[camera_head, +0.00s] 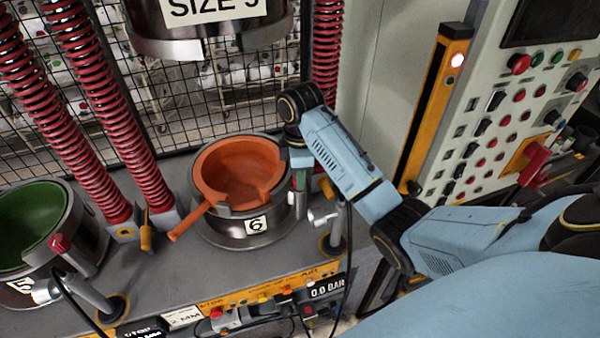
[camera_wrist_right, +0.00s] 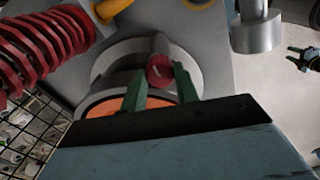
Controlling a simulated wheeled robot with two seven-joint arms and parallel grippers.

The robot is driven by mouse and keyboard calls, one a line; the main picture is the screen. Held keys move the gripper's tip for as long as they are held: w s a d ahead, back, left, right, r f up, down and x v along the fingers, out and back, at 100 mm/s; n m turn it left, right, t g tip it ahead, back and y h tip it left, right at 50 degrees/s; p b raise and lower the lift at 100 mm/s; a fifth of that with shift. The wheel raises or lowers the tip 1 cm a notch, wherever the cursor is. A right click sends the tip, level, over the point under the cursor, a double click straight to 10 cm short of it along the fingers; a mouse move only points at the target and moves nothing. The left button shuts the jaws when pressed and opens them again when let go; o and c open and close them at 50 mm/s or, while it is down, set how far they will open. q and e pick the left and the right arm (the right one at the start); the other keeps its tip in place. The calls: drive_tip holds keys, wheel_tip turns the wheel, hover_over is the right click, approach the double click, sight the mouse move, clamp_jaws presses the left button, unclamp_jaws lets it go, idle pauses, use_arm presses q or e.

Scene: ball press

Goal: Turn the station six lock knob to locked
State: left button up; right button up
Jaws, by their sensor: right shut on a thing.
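Station six (camera_head: 235,234) is a steel pot with an orange bowl (camera_head: 240,165) and a "6" label. My right gripper (camera_head: 299,182) reaches down at the pot's right side in the head view. In the right wrist view its green fingers (camera_wrist_right: 162,84) stand on both sides of a red knob (camera_wrist_right: 160,70) on the pot's side and are shut on it. In the head view the gripper hides that knob. I cannot read the knob's lock position.
Station five (camera_head: 84,240), with a green bowl and its own red knob (camera_head: 60,243), stands at left. Red springs (camera_head: 122,125) rise behind. A press head (camera_head: 205,40) hangs above station six. A control panel (camera_head: 500,110) stands at right. A silver cylinder (camera_head: 322,216) is close beside the gripper.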

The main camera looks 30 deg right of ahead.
drive_tip(key=shift+m, duration=0.3)
drive_tip(key=m, duration=0.3)
drive_tip(key=shift+m, duration=0.4)
drive_tip(key=m, duration=0.3)
drive_tip(key=shift+m, duration=0.3)
drive_tip(key=m, duration=0.6)
drive_tip(key=shift+m, duration=0.3)
drive_tip(key=o, duration=1)
drive_tip(key=shift+a, duration=0.1)
